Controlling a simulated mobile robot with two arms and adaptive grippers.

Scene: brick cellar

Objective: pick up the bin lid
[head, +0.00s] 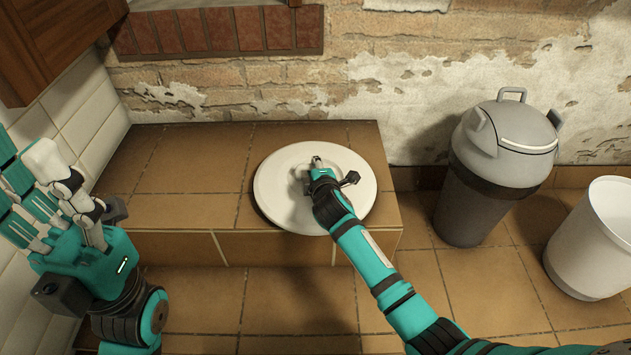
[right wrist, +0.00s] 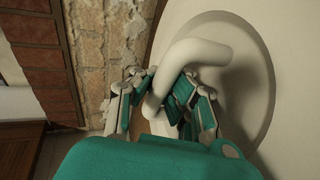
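The bin lid (head: 280,190) is a round white disc lying at the front right of the tiled ledge; I cannot tell whether it touches the ledge. My right gripper (head: 318,172) is over its middle, hiding most of the handle. In the right wrist view the lid (right wrist: 255,75) fills the right side. Its white curved handle (right wrist: 200,52) passes between the fingers of my right gripper (right wrist: 165,92), which are closed around it. My left gripper (head: 50,205) is empty, with fingers spread, at the left edge of the head view.
The brown tiled ledge (head: 180,190) has bare room left of the lid. A grey lidded bin (head: 490,165) and an open white bin (head: 600,240) stand on the floor at the right. A wooden cabinet (head: 60,40) hangs at the upper left.

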